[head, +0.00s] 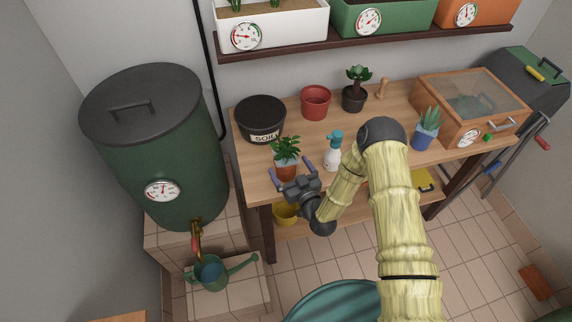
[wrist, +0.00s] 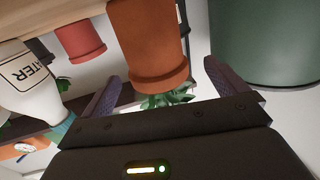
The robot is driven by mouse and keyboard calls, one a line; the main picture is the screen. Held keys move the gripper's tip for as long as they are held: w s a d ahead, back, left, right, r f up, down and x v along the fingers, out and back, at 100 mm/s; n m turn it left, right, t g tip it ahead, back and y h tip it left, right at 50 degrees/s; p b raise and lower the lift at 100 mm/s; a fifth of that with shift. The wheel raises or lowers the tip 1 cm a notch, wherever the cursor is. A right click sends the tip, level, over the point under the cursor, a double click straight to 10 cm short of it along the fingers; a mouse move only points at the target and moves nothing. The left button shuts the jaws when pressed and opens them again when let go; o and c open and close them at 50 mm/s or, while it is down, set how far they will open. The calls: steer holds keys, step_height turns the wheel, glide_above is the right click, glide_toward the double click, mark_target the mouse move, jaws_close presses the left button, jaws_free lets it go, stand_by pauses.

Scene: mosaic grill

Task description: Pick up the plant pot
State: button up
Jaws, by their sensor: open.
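A terracotta pot with a leafy green plant (head: 286,170) stands upright near the front left edge of the wooden bench. My gripper (head: 289,166) is open at the bench's front edge, its two fingers pointing at this pot. In the wrist view, which is upside down, the terracotta pot (wrist: 148,45) lies ahead between the open fingers (wrist: 161,72). Its leaves (wrist: 168,100) are partly hidden by my gripper body. I cannot tell whether the fingers flank the pot or touch it. Other pots are an empty red one (head: 315,103), a black one (head: 354,98) and a blue one (head: 425,135).
A white spray bottle (head: 333,157) stands close right of the terracotta pot. A black soil bucket (head: 261,118) stands behind it. A large green barrel (head: 155,150) is to the left. A wooden box with a clear lid (head: 440,112) is at the right. A shelf (head: 380,42) hangs above.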

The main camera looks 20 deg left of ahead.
mark_target(286, 160)
steer(key=p+x, duration=0.1)
steer(key=x, duration=0.2)
steer(key=shift+w+r, duration=0.15)
steer(key=shift+w, duration=0.25)
steer(key=shift+w+a, duration=0.2)
steer(key=shift+a, duration=0.15)
steer(key=shift+s, duration=0.1)
steer(key=shift+c, duration=0.2)
steer(key=c, duration=1.4)
step_height(286, 160, up, 10)
steer(key=shift+f+b, duration=0.1)
steer(key=shift+b, duration=0.8)
steer(key=shift+d, duration=0.1)
